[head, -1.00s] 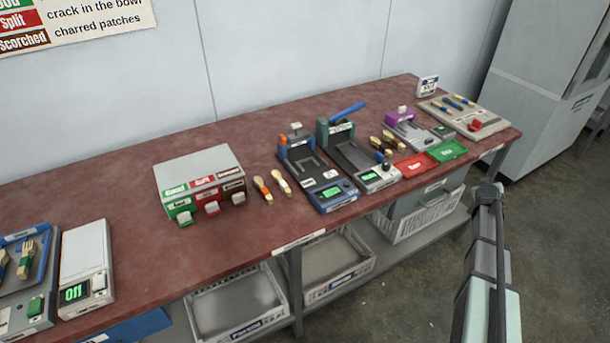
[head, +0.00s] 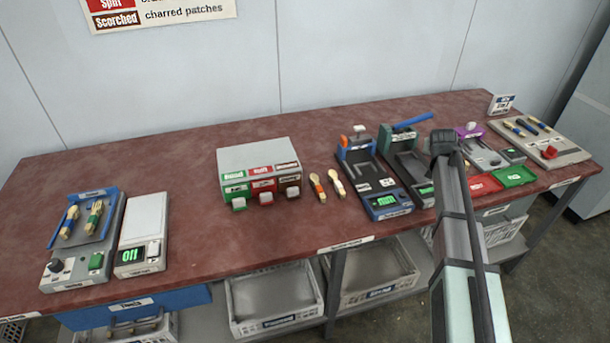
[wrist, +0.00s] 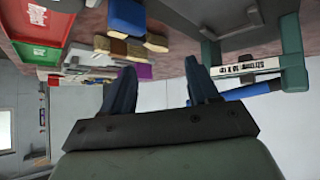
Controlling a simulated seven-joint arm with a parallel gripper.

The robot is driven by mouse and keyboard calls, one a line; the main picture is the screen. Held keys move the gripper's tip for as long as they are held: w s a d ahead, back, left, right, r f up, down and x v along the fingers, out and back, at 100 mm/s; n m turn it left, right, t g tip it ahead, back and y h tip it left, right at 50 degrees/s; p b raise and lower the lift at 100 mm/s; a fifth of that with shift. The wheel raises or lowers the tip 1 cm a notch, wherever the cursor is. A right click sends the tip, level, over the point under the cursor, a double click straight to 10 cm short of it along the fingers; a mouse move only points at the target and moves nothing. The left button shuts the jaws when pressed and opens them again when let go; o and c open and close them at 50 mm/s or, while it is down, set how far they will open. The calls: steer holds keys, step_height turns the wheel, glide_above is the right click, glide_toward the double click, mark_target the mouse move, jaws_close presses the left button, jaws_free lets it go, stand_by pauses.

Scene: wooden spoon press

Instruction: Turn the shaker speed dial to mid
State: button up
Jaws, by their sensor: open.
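At the left end of the bench, a grey machine with a blue tray (head: 92,215) holds wooden pieces. On its front panel are a black dial (head: 56,266) and a green button (head: 96,260). It looks like the shaker, but its label and dial marks are too small to read. My gripper (wrist: 205,85) is open and empty in the wrist view, its two dark blue fingers apart. The dial does not show in the wrist view.
A white scale (head: 143,232) stands right beside the dial machine. A three-slot sorter box (head: 258,160), two loose spoons and a blue press (head: 368,175) lie between it and my arm. The bench (head: 180,170) is bare behind the scale.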

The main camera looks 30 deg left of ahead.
steer(key=s+a+r+g+y, duration=0.1)
steer(key=s+a, duration=0.3)
steer(key=a, duration=0.3)
steer(key=s+a+r+g, duration=0.1)
steer(key=s+a, duration=0.3)
steer(key=a, duration=0.3)
step_height(320, 180, up, 7)
steer(key=m+g+h, duration=0.1)
steer(key=m+g, duration=0.1)
steer(key=g, duration=1)
glide_above(54, 262)
steer(key=w, duration=0.5)
steer(key=x, duration=1.3)
steer(key=shift+w+a+f, duration=0.1)
steer(key=shift+w+f, duration=0.05)
steer(key=shift+c, duration=0.4)
steer(key=c, duration=0.9)
steer(key=shift+c, duration=0.2)
